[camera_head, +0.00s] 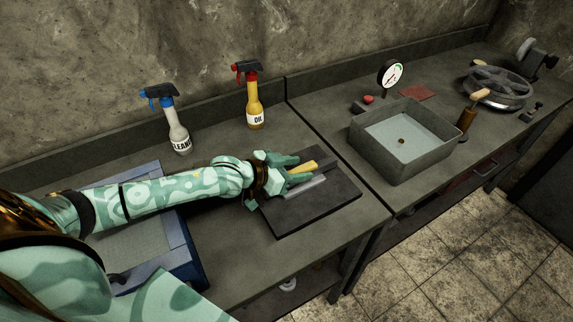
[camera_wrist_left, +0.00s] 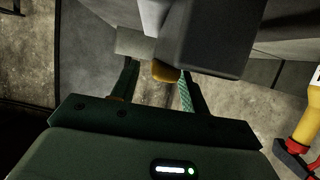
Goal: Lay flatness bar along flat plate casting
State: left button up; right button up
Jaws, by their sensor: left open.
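A dark flat slab (camera_head: 322,208) lies on the bench in the head view. On it lies a long narrow grey metal piece (camera_head: 306,187) with a yellow handle-like part (camera_head: 305,167) beside it; I cannot tell which grey part is the bar and which the casting. My left gripper (camera_head: 289,171) is low over the slab, its fingers open around the yellow part. In the left wrist view the yellow part (camera_wrist_left: 164,72) shows between the fingertips, next to grey metal blocks. Contact is not clear. My right gripper is not in view.
A CLEAN spray bottle (camera_head: 176,125) and an OIL spray bottle (camera_head: 254,105) stand behind. A blue-edged tray (camera_head: 179,248) is under my left arm. A grey basin (camera_head: 405,150), a dial gauge (camera_head: 391,75) and a wheel casting (camera_head: 497,88) stand on the right-hand bench.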

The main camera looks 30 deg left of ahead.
pick_arm(q)
jog(key=p+v, duration=0.3)
jog(key=v, duration=0.9)
